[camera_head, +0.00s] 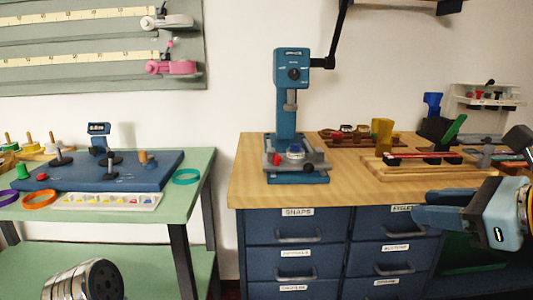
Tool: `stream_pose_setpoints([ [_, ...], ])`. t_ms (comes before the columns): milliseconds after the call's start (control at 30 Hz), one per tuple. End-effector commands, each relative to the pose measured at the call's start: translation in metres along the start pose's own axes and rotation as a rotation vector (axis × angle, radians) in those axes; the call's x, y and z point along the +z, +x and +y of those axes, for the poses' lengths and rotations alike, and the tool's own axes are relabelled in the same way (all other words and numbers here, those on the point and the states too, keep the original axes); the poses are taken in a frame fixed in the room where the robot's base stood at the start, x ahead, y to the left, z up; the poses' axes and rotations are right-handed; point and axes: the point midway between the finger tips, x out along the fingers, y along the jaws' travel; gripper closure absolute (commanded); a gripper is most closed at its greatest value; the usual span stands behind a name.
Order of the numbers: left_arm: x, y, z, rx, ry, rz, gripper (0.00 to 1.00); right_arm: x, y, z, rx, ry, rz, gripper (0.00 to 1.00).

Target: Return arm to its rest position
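My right gripper (424,207) comes in from the right edge, in front of the wooden bench and its drawers. Its blue fingers point left and nothing shows held between them; their gap is too unclear to judge. My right gripper is apart from the press.
The wooden bench (250,185) has blue drawers below and holds a wooden board (410,172) and small tools at the right. A green table (205,165) with a blue board (100,172) stands at the left. A gap separates bench and table.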

Motion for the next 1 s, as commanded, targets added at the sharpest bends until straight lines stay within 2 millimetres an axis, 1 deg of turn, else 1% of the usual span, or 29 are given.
stream_pose_setpoints([
  [33,0.000,0.001,-0.001,-0.001,-0.001,0.000,0.31,-0.005,0.008,-0.002,0.004,-0.012,0.013,0.63],
  [167,0.000,0.000,0.000,0.000,-0.001,-0.001,0.31,-0.018,0.029,-0.008,0.010,-0.053,0.045,0.63],
  [267,0.000,0.000,0.000,0.000,-0.001,-0.001,0.31,-0.032,0.048,-0.013,0.017,-0.095,0.078,0.63],
  [333,0.000,0.001,0.000,0.000,-0.001,-0.001,0.31,-0.045,0.066,-0.015,0.027,-0.134,0.106,0.63],
  [467,0.000,0.001,0.000,0.000,-0.001,-0.001,0.31,-0.077,0.105,-0.019,0.056,-0.229,0.171,0.63],
  [567,0.000,0.001,0.000,0.000,-0.001,-0.001,0.31,-0.110,0.140,-0.019,0.094,-0.329,0.230,0.63],
  [667,0.000,0.001,0.000,0.000,-0.001,-0.001,0.31,-0.158,0.183,-0.011,0.160,-0.465,0.300,0.63],
  [700,0.000,0.001,0.000,0.000,-0.001,-0.001,0.31,-0.182,0.202,-0.004,0.199,-0.536,0.330,0.63],
  [767,0.000,0.001,0.000,0.000,-0.001,-0.001,0.31,-0.224,0.230,0.010,0.271,-0.660,0.371,0.63],
  [800,0.000,0.001,0.000,0.000,-0.001,-0.001,0.31,-0.252,0.248,0.023,0.327,-0.749,0.393,0.63],
  [867,0.000,0.001,0.000,0.000,-0.001,-0.001,0.31,-0.295,0.269,0.046,0.420,-0.890,0.412,0.63],
  [900,0.000,0.001,0.000,0.000,-0.001,-0.001,0.31,-0.323,0.281,0.064,0.487,-0.985,0.415,0.63],
  [967,0.000,0.001,0.000,0.000,-0.001,-0.001,0.31,-0.365,0.294,0.094,0.594,-1.130,0.402,0.63],
  [1000,0.001,0.001,0.000,0.000,-0.001,-0.001,0.31,-0.391,0.299,0.117,0.667,-1.227,0.382,0.63],
])
